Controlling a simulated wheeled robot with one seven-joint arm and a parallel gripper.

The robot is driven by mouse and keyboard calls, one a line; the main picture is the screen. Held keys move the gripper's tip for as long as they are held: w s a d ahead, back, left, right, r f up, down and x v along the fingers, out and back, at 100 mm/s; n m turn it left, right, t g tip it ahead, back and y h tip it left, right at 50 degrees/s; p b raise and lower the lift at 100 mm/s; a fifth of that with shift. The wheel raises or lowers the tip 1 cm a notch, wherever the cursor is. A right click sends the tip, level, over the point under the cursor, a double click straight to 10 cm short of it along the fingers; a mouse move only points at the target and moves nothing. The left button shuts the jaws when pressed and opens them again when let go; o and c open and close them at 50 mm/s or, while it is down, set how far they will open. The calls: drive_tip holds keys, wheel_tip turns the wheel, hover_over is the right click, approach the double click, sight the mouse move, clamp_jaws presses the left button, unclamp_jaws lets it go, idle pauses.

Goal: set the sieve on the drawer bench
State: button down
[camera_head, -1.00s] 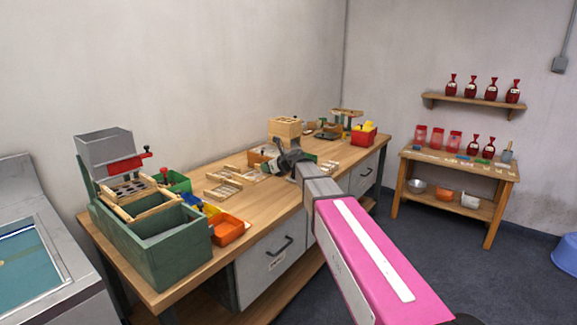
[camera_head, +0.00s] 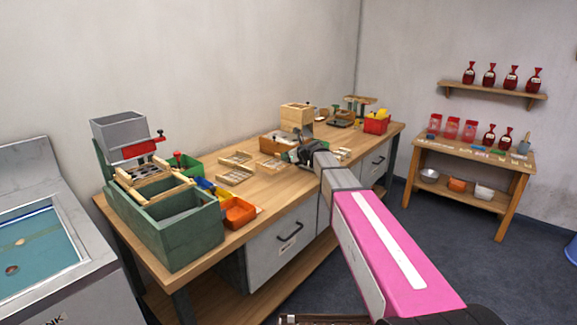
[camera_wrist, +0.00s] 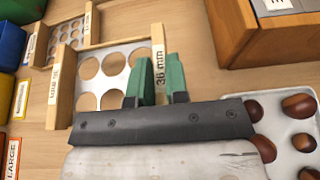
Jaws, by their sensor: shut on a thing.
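The sieve (camera_wrist: 101,82) is a holed metal plate between two wooden side bars labelled 36 mm. In the wrist view my gripper (camera_wrist: 157,78) has its green fingers shut on the right-hand bar. The sieve is over the wooden top of the drawer bench (camera_head: 268,192); I cannot tell whether it touches. In the head view my gripper (camera_head: 303,155) is over the middle of the bench, and my arm partly hides what it holds. The bench has grey drawers (camera_head: 283,246) at its front.
Another sieve (camera_wrist: 68,42) lies at upper left in the wrist view. A tray of chestnuts (camera_wrist: 254,108) is at right, near a wooden box (camera_wrist: 234,25). A green sorting crate (camera_head: 165,232) and orange bin (camera_head: 238,212) stand at the bench's left end. A red bin (camera_head: 376,126) stands far right.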

sight(288, 171)
drive_tip(key=shift+w+d+f, duration=0.15)
drive_tip(key=shift+d+f, duration=0.2)
drive_tip(key=shift+f, duration=1.9)
drive_tip(key=shift+f, duration=0.1)
drive_tip(key=c, duration=1.1)
unclamp_jaws()
drive_tip(key=v, duration=1.2)
